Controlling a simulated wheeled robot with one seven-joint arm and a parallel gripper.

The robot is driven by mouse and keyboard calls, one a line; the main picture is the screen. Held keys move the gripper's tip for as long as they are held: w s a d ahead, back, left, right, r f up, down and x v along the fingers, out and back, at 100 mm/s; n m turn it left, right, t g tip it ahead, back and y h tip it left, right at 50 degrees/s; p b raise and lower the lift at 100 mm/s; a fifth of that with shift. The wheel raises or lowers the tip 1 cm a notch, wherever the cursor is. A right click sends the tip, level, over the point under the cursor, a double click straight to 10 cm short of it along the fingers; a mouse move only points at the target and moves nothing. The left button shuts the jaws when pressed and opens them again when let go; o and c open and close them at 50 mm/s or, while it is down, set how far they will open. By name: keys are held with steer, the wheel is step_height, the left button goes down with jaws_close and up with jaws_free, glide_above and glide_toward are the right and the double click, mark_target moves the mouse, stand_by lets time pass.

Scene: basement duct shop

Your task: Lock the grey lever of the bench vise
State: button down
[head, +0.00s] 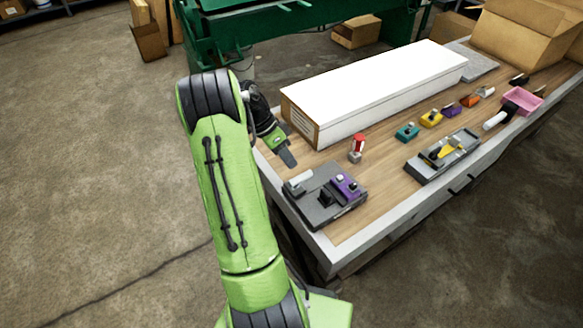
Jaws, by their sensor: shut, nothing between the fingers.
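My gripper (289,160) is over the left end of the wooden bench (385,180), pointing down and to the right. Its fingers look closed and hold nothing visible. Just below and to its right, a dark grey fixture (322,212) lies on the bench, apart from the gripper. It carries a light grey bar (299,179) at its left and a purple block (345,185) with pale knobs. A second grey fixture (428,165) with a yellow part (449,147) sits farther right. I cannot tell for sure which fixture is the bench vise or how its grey lever is set.
A long white-topped box (380,85) fills the back of the bench. A red-and-white object (357,147) stands in front of it. Several small coloured blocks, including a teal one (407,132), and a pink bin (521,101) line the right. Cardboard boxes (520,38) stand behind.

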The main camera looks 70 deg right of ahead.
mark_target(301, 178)
steer(key=shift+s+a+f, duration=0.3)
steer(key=shift+s+a, duration=0.35)
steer(key=shift+a, duration=0.05)
steer(key=shift+s+a+f+b, duration=0.25)
steer(key=shift+s+a+b, duration=0.3)
steer(key=shift+b, duration=0.65)
steer(key=shift+s+a+r, duration=0.1)
steer(key=shift+s+a, duration=0.05)
steer(key=shift+s, duration=0.1)
